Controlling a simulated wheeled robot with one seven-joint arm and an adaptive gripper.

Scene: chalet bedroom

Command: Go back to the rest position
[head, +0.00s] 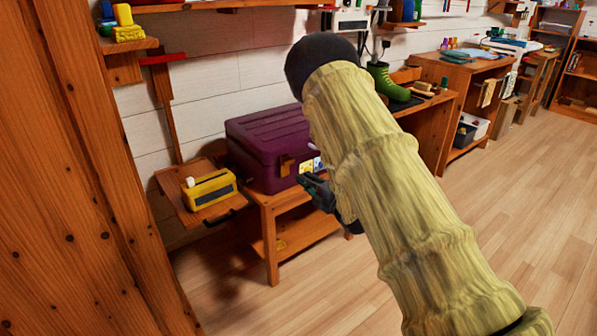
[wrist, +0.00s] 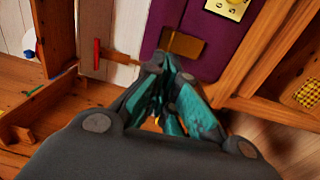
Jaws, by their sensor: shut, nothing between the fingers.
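My gripper (head: 318,190) is at the end of my yellow-sleeved arm, in front of the purple chest (head: 262,135) in the head view. In the wrist view my gripper (wrist: 168,78) is shut and empty, with its teal fingers together. The fingertips show against the front of the purple chest (wrist: 205,45), close to its brown latch (wrist: 185,45). I cannot tell whether they touch it. My arm hides part of the chest's right side and the furniture behind.
The chest stands on a wooden bench (head: 270,205). A yellow box-like object (head: 209,192) sits on a low wooden shelf to its left. A large wooden post (head: 70,180) fills the left side. A desk (head: 440,110) stands behind my arm. The floor (head: 530,200) at right is clear.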

